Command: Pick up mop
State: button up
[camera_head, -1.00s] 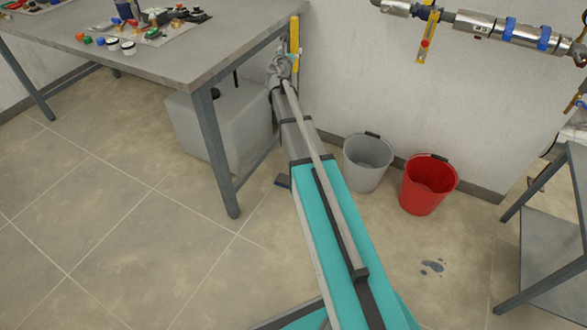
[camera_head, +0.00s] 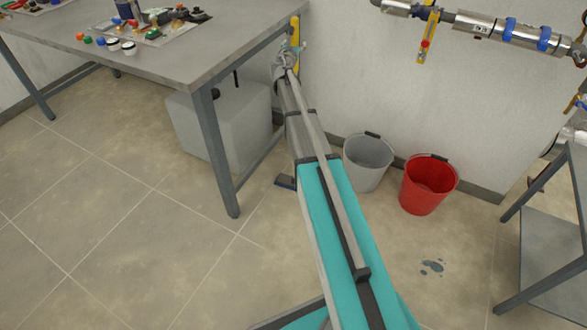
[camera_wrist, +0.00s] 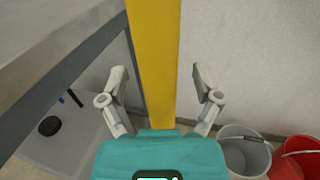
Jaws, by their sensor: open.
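The mop has a flat yellow handle (camera_wrist: 153,55) that stands upright in the middle of the wrist view. In the head view the top of the yellow handle (camera_head: 296,29) shows beside the table corner. A small dark blue piece on the floor (camera_head: 285,182), partly behind my arm, looks like the mop's foot. My gripper (camera_wrist: 159,80) is open, with one finger on each side of the handle in the wrist view. I cannot tell whether the handle is fully between the fingers. In the head view my gripper (camera_head: 296,52) is small, close to the handle.
A grey table (camera_head: 180,50) with small parts on top stands left of my arm. A pale tank (camera_head: 235,120) sits under it. A grey bucket (camera_head: 366,165) and a red bucket (camera_head: 428,187) stand by the wall. A metal pipe (camera_head: 480,27) runs along the wall.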

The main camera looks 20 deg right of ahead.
aim_at(294, 38)
grip_shut()
dwell(0.4)
jog(key=shift+r, duration=0.1)
notch_tip(294, 38, up, 3)
jog(key=p, duration=0.3)
jog(key=s+a+r+p, duration=0.2)
jog(key=s+r+p, duration=0.7)
jog(key=s, duration=0.4)
jog(key=shift+s+r+p, duration=0.4)
jog(key=shift+p, duration=0.15)
dwell(0.8)
